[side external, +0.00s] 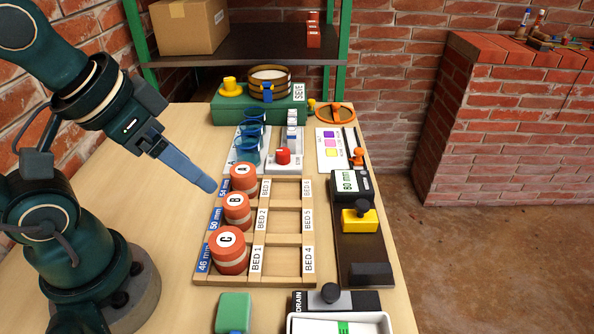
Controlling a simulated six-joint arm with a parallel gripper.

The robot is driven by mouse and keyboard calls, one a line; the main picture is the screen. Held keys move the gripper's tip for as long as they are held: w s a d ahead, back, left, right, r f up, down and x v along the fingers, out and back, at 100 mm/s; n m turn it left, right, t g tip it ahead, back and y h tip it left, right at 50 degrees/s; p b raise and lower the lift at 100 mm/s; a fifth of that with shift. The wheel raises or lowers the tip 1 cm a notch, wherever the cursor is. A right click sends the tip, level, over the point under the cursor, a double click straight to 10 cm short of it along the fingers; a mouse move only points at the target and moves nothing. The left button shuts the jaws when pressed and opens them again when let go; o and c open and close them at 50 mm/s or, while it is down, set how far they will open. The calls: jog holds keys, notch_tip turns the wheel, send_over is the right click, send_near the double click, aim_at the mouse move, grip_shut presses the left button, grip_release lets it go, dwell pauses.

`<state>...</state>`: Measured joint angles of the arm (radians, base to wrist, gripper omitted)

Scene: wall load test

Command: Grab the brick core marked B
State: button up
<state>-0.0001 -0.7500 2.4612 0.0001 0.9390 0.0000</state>
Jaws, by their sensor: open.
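The brick core marked B (237,211) is a short orange-red cylinder with a white round label. It sits in the wooden rack (258,275) beside the blue "50 mm" label, between core A (243,178) behind it and core C (228,251) in front. My gripper (212,189) is open and empty. Its blue fingers point down and right, with the tips to the left of cores A and B in the picture. The gap between the fingers is hard to see from this side. I see no contact with a core.
Empty rack beds marked BED lie right of the cores. A gauge showing 80 mm (351,184) and a yellow block (359,221) stand on a dark rail at right. Blue cups (248,140) and a red knob (283,156) are behind. The table's left side (165,215) is clear.

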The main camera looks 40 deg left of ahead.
jog(key=w+a+r+t+y, duration=0.6)
jog(key=w+a+r+t, duration=0.3)
jog(key=w+a+r, duration=0.6)
jog(key=m+g+h, duration=0.8)
jog(key=m+h, duration=0.4)
jog(key=h, duration=0.6)
send_over(248, 208)
jog(key=s+a, duration=0.2)
jog(key=a, duration=0.2)
notch_tip(248, 208, down, 11)
jog(key=f, duration=1.6)
jog(key=shift+d, duration=0.2)
jog(key=shift+w+d+f, duration=0.1)
jog(key=shift+f, duration=0.1)
jog(key=shift+x, duration=2.45)
